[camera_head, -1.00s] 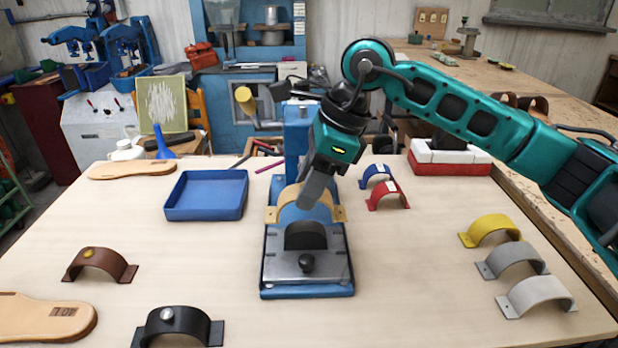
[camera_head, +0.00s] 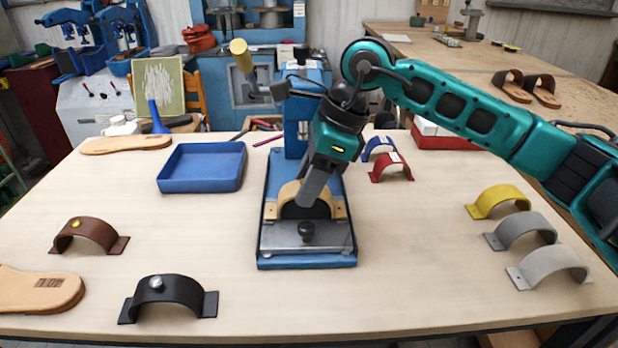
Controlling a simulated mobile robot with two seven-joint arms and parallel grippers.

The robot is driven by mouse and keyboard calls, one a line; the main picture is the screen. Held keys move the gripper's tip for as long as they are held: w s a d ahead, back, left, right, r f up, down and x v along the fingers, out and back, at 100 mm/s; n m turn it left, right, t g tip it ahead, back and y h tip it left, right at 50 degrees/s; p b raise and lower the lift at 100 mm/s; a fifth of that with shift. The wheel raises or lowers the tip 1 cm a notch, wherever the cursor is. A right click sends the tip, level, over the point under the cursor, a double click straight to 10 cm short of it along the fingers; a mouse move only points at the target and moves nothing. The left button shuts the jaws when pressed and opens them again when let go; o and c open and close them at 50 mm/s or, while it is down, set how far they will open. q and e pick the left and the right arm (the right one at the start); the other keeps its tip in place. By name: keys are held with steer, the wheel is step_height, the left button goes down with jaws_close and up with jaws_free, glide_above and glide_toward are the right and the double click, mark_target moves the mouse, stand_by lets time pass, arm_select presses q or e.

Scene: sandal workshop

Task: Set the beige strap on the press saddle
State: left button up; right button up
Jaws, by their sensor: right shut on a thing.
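The beige strap (camera_head: 288,194) is an arch with flat feet to both sides, at the press in the middle of the table. The dark rounded press saddle (camera_head: 293,211) shows under its arch, above the grey metal plate (camera_head: 280,236). The strap appears over or around the saddle; I cannot tell whether its feet rest on the plate. My right gripper (camera_head: 312,198) reaches down from above and is shut on the strap; its fingers hide part of the arch. My left gripper is not in view.
The blue press column and yellow-ended lever (camera_head: 240,55) rise behind. A blue tray (camera_head: 201,187) stands left. Red (camera_head: 391,166) and blue straps lie behind right; yellow (camera_head: 497,197) and two grey straps stand right. Brown (camera_head: 90,230) and black (camera_head: 168,288) straps stand left front.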

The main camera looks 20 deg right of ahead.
steer(key=shift+f+b, duration=0.3)
steer(key=o, duration=1.1)
steer(key=shift+o, duration=0.4)
steer(key=o, duration=0.3)
steer(key=shift+r+p, duration=2.15)
steer(key=shift+r, duration=1.4)
steer(key=shift+f, duration=0.1)
